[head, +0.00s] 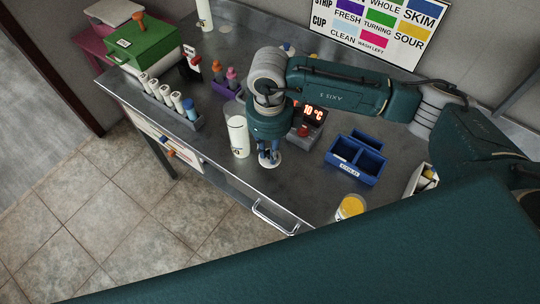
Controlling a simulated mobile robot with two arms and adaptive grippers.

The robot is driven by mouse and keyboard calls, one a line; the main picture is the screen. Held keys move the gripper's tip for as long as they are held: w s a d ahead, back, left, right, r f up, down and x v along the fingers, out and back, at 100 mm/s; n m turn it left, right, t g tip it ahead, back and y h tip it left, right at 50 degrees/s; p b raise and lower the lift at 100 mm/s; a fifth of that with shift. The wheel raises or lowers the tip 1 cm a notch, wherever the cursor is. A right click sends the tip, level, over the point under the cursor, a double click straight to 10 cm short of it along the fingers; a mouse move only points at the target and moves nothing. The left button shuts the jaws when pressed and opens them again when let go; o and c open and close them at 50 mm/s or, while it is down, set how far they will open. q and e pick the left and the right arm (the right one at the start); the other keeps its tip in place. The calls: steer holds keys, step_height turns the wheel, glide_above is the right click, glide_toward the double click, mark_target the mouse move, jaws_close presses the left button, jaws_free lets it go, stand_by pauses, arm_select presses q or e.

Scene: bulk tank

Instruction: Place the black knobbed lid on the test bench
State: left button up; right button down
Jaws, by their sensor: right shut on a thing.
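My right gripper (268,152) points down over the front part of the steel test bench (300,185). It is shut on a small pale round lid (270,163), whose rim shows below the fingertips. The fingers hide its knob, so I cannot see that the knob is black. I cannot tell whether the lid touches the bench top or hangs just above it. A white cylinder (238,137) stands close to the left of the gripper. My left gripper is not in view.
A red-lit temperature display (313,114) and a blue divided tray (356,158) stand right of the gripper. A yellow-topped cup (350,206) is near the front edge. A grey bottle rack (190,122), purple rack (226,91) and green box (143,43) are left.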

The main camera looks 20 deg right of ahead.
steer(key=shift+f, duration=0.3)
step_height(320, 180, down, 4)
steer(key=shift+r+p, duration=0.25)
steer(key=shift+p, duration=0.4)
steer(key=shift+f, duration=0.2)
steer(key=shift+f+b, duration=0.2)
steer(key=shift+b, duration=0.1)
steer(key=c, duration=1.7)
jaws_free()
steer(key=shift+o, duration=0.2)
steer(key=shift+r, duration=0.1)
